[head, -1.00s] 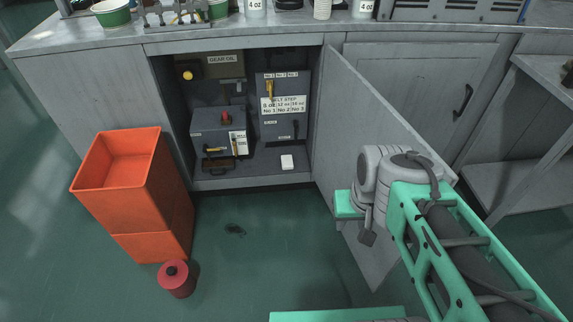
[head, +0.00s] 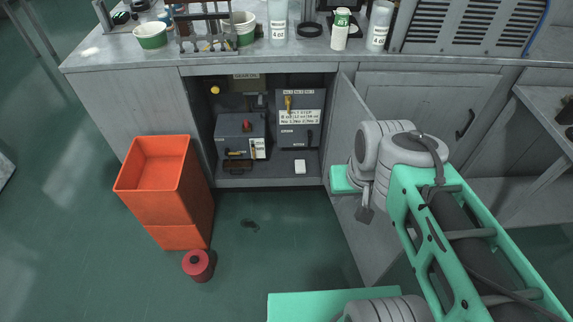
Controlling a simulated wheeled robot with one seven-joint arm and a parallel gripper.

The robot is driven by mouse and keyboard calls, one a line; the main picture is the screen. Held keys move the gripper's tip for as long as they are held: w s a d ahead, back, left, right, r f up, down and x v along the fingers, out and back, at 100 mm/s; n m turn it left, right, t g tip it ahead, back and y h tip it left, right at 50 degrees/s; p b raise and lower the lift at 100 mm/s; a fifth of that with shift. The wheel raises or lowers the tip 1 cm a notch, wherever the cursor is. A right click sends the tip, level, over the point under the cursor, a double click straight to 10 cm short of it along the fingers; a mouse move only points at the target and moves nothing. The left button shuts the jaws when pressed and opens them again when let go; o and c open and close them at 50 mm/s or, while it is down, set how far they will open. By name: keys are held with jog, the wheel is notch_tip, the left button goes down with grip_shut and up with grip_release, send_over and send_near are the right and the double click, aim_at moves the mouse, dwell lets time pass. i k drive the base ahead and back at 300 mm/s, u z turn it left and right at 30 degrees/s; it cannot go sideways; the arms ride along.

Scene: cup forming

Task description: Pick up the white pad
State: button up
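A small white pad (head: 300,166) lies flat on the cabinet floor (head: 265,178), near its front edge and right of the middle. It stands clear of the grey boxes behind and to its left. My arm crosses the right side of the head view, in front of the open cabinet door. I cannot pick out my gripper's fingers, so its state does not show.
A grey box with a red knob (head: 242,136) and a labelled box (head: 300,118) stand inside the cabinet. The open door (head: 350,110) bounds it at right. Orange crates (head: 172,195) and a red can (head: 198,265) stand on the floor at left.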

aim_at(300, 165)
jog(key=u, duration=0.6)
jog(key=i, duration=2)
jog(key=u, duration=0.4)
